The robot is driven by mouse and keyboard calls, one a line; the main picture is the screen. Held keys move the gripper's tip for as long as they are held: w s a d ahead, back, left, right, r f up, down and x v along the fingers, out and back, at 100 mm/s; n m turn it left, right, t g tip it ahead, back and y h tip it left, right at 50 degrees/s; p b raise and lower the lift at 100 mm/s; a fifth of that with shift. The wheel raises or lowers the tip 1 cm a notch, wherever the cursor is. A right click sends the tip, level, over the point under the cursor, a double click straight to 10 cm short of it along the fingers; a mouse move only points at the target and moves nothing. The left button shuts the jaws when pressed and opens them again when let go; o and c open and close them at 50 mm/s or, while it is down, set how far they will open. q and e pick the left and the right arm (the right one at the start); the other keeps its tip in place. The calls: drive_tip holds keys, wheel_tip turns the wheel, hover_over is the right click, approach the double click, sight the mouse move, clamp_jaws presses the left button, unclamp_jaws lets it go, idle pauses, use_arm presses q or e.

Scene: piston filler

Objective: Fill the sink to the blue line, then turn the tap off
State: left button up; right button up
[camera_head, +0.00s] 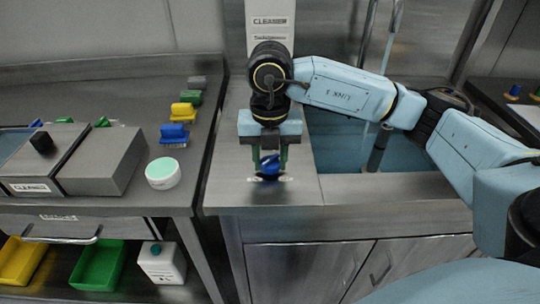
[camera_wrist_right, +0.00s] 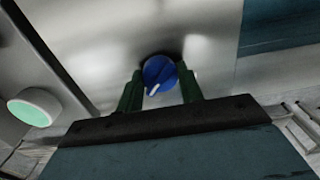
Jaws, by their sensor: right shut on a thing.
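A blue tap knob (camera_head: 268,165) with a white pointer mark sits on the steel counter left of the sink. My right gripper (camera_head: 269,171) reaches down over it, shut on the knob with a finger on each side. The right wrist view shows the knob (camera_wrist_right: 159,71) between the green fingers of the gripper (camera_wrist_right: 161,86), its pointer towards the lower left. The sink (camera_head: 340,190) lies to the right, with bluish water or basin inside, partly hidden by my right arm. I cannot make out the blue line or the water level. My left gripper is out of view.
Below are a yellow bin (camera_head: 20,262), a green bin (camera_head: 98,265) and a white bottle (camera_head: 161,263).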

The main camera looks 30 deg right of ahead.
sight(270, 161)
idle(0.4)
drive_tip(key=o, duration=1)
drive_tip(key=shift+r, duration=0.1)
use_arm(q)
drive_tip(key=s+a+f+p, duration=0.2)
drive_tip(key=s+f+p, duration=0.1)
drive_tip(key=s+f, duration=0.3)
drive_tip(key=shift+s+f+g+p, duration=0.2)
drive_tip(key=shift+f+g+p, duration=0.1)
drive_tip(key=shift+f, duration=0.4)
use_arm(e)
wheel_tip(270, 161, up, 13)
drive_tip(key=shift+r, duration=0.1)
